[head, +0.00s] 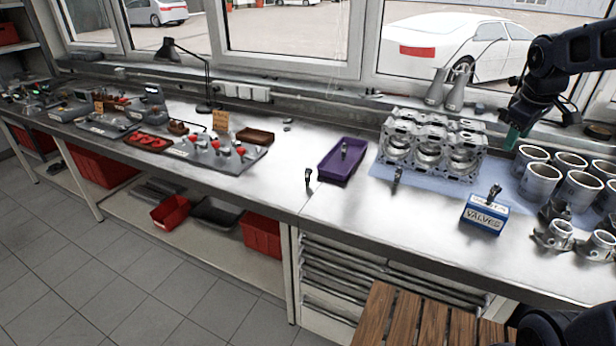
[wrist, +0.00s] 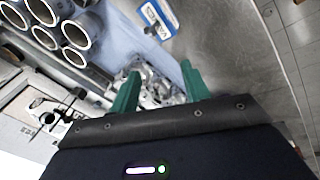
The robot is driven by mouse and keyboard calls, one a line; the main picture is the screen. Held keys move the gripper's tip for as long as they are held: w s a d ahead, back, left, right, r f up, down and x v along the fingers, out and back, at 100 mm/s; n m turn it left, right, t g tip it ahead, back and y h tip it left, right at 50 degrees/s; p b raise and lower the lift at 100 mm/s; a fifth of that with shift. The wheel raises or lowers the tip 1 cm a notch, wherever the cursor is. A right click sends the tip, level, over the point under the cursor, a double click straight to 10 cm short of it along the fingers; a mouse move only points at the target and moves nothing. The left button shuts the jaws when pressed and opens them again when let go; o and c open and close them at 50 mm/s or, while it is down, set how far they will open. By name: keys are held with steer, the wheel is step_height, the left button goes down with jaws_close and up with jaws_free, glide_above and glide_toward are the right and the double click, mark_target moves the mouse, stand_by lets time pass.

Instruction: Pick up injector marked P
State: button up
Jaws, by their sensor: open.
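Several small dark upright parts that look like injectors stand on the bench: one (head: 308,178) left of the purple tray, one (head: 343,150) in the tray, one (head: 397,176) in front of the engine block and one (head: 494,192) at the blue VALVES box. No letter P is readable on any of them. My gripper (head: 513,136) is raised at the right, near the cylinder liners, away from these parts. In the wrist view its green fingers (wrist: 160,88) are apart, with metal parts seen beyond the gap. No injector is clearly visible there.
The engine block (head: 432,146) stands on a blue mat, with the purple tray (head: 326,177) to its left. The VALVES box (head: 484,214) also shows in the wrist view (wrist: 158,20). Cylinder liners (head: 540,183) crowd the right. Bare bench lies left of the tray.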

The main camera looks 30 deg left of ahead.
steer(key=w+a+f+n, duration=0.2)
steer(key=w+a+n, duration=0.4)
steer(key=a, duration=0.6)
steer(key=n, duration=2)
glide_toward(308, 170)
step_height(308, 170, down, 3)
steer(key=shift+t+y, duration=0.3)
steer(key=shift+y, duration=0.1)
steer(key=x, duration=1)
steer(key=shift+w, duration=0.45)
steer(key=shift+d, duration=0.1)
jaws_close()
